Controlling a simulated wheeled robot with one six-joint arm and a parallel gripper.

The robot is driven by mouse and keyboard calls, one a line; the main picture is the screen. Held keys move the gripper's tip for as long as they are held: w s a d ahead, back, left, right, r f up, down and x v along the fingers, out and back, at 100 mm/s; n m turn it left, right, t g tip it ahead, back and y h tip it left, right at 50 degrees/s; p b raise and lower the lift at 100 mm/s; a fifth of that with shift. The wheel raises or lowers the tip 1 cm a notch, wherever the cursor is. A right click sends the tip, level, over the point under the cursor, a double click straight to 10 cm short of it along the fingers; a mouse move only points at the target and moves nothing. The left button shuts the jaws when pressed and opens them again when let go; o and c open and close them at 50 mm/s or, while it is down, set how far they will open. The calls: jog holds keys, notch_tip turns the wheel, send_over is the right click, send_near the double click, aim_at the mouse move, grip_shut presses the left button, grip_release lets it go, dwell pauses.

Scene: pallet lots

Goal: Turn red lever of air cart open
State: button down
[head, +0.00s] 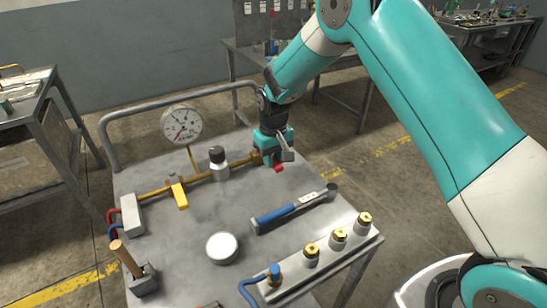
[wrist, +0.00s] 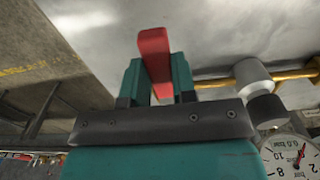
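The air cart (head: 190,250) is a grey metal table with a brass pipe (head: 155,192) along its far side. The red lever (head: 278,167) sits at the pipe's right end, mostly hidden by my gripper in the head view. My gripper (head: 279,156) reaches down over it from above. In the wrist view the red lever (wrist: 154,55) stands between my two teal fingers (wrist: 157,80), with both fingers against its sides. A round gauge (head: 182,124) with a red needle rises behind the pipe; its face also shows in the wrist view (wrist: 290,157).
A yellow lever (head: 179,195) and a black-capped fitting (head: 218,160) are on the pipe. A blue-handled tool (head: 290,209), a white round lid (head: 222,247), a wooden-handled tool (head: 126,258) and a rack of brass fittings (head: 320,260) occupy the nearer cart top.

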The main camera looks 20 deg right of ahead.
jog(key=shift+d, duration=0.1)
jog(key=shift+w+d+n, duration=0.25)
jog(key=shift+d+n, duration=0.55)
jog(key=shift+n, duration=0.4)
jog(key=d+n, duration=0.1)
jog(key=w+d+n, duration=0.1)
jog(key=shift+n, duration=0.3)
jog(key=n, duration=0.1)
jog(key=w+d+n, duration=0.1)
jog(key=shift+w+d+n, duration=0.25)
jog(key=shift+d+n, duration=0.05)
jog(key=shift+n, duration=0.1)
jog(key=shift+w+d+n, duration=0.3)
jog(key=shift+w+n, duration=0.3)
jog(key=shift+n, duration=0.3)
jog(key=w+n, duration=0.1)
jog(key=n, duration=0.1)
jog(key=w+d+n, duration=0.1)
jog(key=w+n, duration=0.1)
jog(key=shift+w, duration=0.1)
jog(key=w+n, duration=0.1)
jog(key=n, duration=0.1)
jog(key=shift+w+n+b, duration=0.3)
jog(key=shift+b, duration=0.1)
jog(key=shift+w+r+n, duration=0.1)
jog(key=shift+w+n, duration=0.65)
jog(key=shift+n, duration=0.25)
